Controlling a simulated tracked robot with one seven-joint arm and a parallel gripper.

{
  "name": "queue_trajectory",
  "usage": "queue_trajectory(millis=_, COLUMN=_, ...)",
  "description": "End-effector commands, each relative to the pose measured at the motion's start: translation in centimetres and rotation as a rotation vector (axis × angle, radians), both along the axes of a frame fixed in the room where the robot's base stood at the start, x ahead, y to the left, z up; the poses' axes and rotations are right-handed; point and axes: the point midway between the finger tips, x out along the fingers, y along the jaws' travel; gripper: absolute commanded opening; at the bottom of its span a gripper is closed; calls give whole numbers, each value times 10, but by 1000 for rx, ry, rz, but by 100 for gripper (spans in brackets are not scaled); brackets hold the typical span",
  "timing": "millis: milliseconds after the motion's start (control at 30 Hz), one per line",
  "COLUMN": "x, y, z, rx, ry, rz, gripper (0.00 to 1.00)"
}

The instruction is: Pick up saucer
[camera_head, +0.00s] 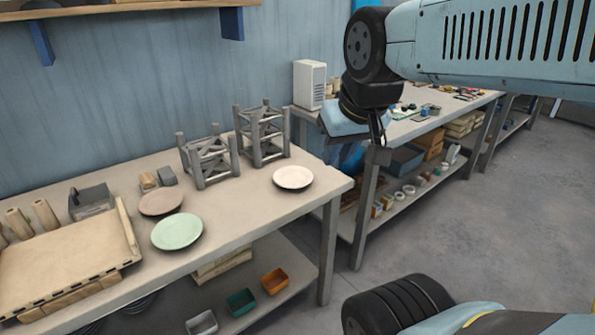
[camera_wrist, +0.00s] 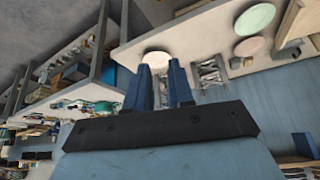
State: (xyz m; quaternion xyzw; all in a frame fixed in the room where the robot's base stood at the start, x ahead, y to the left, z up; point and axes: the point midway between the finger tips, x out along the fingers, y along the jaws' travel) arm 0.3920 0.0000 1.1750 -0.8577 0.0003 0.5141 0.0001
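A small white saucer (camera_head: 292,177) lies flat near the right end of the near table, and it also shows in the wrist view (camera_wrist: 156,58). A pinkish-brown plate (camera_head: 161,202) and a pale green plate (camera_head: 177,231) lie further left on the same table; the wrist view shows the brown plate (camera_wrist: 249,46) and the green plate (camera_wrist: 256,19) too. My gripper (camera_wrist: 159,68) has its two blue fingers apart with nothing held between them. It is in the air, to the right of the saucer in the head view and apart from it.
Two grey racks (camera_head: 208,160) (camera_head: 262,133) stand behind the saucer. A wooden tray (camera_head: 68,262) and a grey holder (camera_head: 91,200) are at the left. A second workbench (camera_head: 410,126) with small parts stands at right. The tabletop right of the saucer is clear.

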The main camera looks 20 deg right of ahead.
Motion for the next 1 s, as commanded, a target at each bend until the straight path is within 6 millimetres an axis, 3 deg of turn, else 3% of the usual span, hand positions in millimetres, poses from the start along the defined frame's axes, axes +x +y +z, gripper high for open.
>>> queue_trajectory(millis=533, x=5, y=-2, z=-6, rx=-25, ry=36, rz=2, gripper=22)
queue_trajectory(millis=633, x=13, y=-17, z=-16, rx=-70, ry=96, rz=0, gripper=22)
queue_trajectory(millis=1000, x=57, y=-37, z=-66, rx=-373, ry=355, rz=13, gripper=22)
